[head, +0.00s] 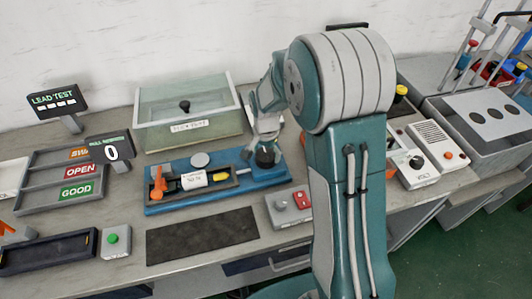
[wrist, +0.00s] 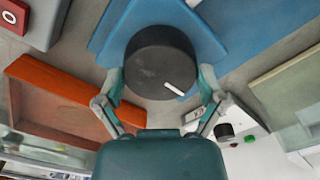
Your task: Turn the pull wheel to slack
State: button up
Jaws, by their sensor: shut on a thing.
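The pull wheel is a round black knob (wrist: 160,62) with a white line mark on its top, pointing to the lower right in the wrist view. It sits at the right end of the blue pull fixture (head: 216,202), where the dark wheel (head: 265,160) shows just below my gripper (head: 264,137). In the wrist view my gripper (wrist: 162,84) is shut on the wheel, one finger on each side of it. A white labelled part, an orange clamp (head: 158,186) and a yellow piece lie along the fixture. The pull display (head: 110,151) reads 0.
A clear lidded box (head: 189,115) stands behind the fixture. A grey box with a red button (head: 289,207) is in front of it, beside my arm. A dark mat (head: 202,235) and sorting trays (head: 70,188) lie front and left. An orange tray (wrist: 62,88) shows in the wrist view.

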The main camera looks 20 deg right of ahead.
aim_at(265, 154)
jog(key=o, duration=0.8)
jog(key=shift+w, duration=0.1)
notch_tip(265, 154, up, 12)
jog(key=shift+a+f, duration=0.1)
dwell(0.5)
